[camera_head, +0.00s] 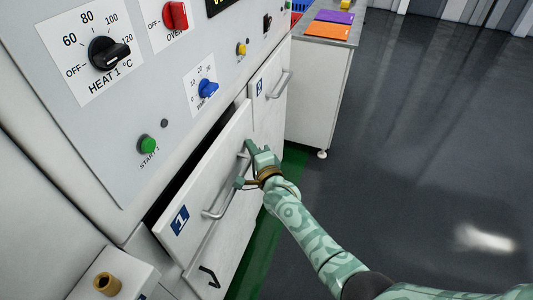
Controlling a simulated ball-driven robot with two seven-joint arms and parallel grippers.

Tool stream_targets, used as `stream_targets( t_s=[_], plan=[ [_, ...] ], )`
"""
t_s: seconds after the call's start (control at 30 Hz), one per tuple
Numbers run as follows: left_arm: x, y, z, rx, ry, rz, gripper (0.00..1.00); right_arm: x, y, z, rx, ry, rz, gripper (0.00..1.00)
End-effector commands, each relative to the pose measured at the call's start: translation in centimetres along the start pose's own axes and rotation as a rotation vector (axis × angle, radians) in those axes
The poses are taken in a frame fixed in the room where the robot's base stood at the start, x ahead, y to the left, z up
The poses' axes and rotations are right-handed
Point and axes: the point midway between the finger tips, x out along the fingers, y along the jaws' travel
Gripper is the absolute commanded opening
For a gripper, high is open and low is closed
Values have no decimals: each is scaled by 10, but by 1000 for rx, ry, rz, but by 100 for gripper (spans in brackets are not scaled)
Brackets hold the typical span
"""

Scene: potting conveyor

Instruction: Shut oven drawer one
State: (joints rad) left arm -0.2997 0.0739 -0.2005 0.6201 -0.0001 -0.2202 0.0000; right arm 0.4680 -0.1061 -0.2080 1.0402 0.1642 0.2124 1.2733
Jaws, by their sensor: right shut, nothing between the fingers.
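Oven drawer one (196,200) is the white drawer with the blue "1" label, and it stands partly out from the oven front. A dark gap shows along its top edge. Its grey bar handle (226,204) runs along the front. My right gripper (243,166) is shut and empty at the drawer's front, near the far end of the handle. I cannot tell whether it touches the handle or the drawer face. My left gripper is not in view.
Drawer two (268,104) lies beyond drawer one and looks flush. The oven panel (120,150) above carries knobs and a green start button (148,145). A white cabinet (318,90) with purple and orange sheets stands behind. The dark floor at right is clear.

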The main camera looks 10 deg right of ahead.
Motion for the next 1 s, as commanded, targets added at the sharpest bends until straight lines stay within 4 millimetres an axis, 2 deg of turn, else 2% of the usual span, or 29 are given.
stream_targets(
  t_s=[0.33, 1.0],
  plan=[
    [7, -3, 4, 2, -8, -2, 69, 15, 0, 15, 0, 0, 0, 0],
    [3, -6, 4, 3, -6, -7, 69, 14, -6, 18, 2, -2, -7, 0]
  ],
)
